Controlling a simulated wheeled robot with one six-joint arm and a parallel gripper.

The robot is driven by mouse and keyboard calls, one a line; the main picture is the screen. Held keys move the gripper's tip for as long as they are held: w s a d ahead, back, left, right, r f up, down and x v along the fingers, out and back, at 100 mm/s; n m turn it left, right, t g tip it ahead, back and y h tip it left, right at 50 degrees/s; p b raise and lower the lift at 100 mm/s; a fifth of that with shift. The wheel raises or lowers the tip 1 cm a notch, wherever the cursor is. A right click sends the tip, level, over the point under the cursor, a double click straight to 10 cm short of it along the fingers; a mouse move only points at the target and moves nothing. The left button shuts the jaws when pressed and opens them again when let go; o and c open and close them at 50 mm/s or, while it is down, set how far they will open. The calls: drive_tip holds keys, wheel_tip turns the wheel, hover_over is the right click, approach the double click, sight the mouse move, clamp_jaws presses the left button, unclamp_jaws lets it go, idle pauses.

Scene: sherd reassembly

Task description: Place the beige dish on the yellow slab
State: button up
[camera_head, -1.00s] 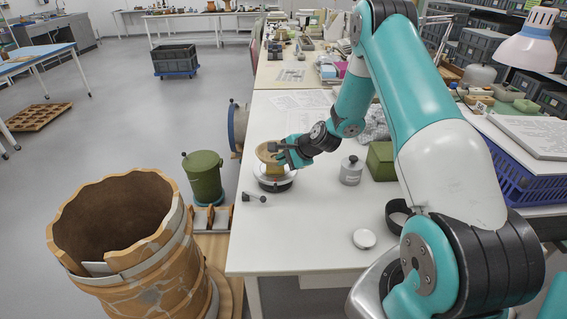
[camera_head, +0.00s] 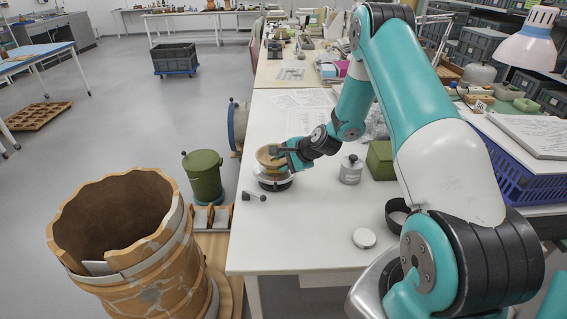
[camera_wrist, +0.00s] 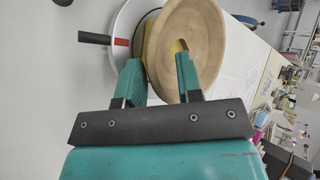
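The beige dish (camera_head: 267,155) is at my gripper (camera_head: 284,154), low over the round scale-like stand (camera_head: 274,183) on the white table. In the wrist view the dish (camera_wrist: 205,35) fills the top middle. One finger of my gripper (camera_wrist: 157,68) lies inside its rim and the other outside, so the gripper looks shut on the dish wall. The yellow slab (camera_wrist: 148,18) shows only as a sliver behind the dish in the wrist view. The dish mostly hides it in the head view, and I cannot tell whether they touch.
A small dark-knobbed tool (camera_head: 254,196) lies left of the stand. A grey canister (camera_head: 350,170) and a green box (camera_head: 380,160) stand to the right. A white lid (camera_head: 364,238) lies nearer.

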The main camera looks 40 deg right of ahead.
drive_tip(key=b+v, duration=0.1)
drive_tip(key=v, duration=1)
drive_tip(key=s+a+r+n+g+y, duration=0.1)
drive_tip(key=s+a+r+n+g, duration=0.15)
drive_tip(key=a+r+n, duration=0.55)
drive_tip(key=s+a+r+n+g+y, duration=0.2)
drive_tip(key=s+a+r+n, duration=0.15)
drive_tip(key=a, duration=0.95)
drive_tip(key=s+a+r+n+g, duration=0.1)
drive_tip(key=s+a+r+n, duration=0.1)
drive_tip(key=s, duration=0.4)
drive_tip(key=s+a+r+n+g+h, duration=0.1)
drive_tip(key=s+a+r+n+g, duration=0.1)
drive_tip(key=s+a+n, duration=0.2)
drive_tip(key=s+a+r+n+g+h, duration=0.1)
drive_tip(key=s+a+r+n, duration=0.1)
drive_tip(key=s+n, duration=0.6)
drive_tip(key=shift+s+a, duration=0.75)
drive_tip(key=shift+s, duration=0.45)
drive_tip(key=shift+d, duration=0.1)
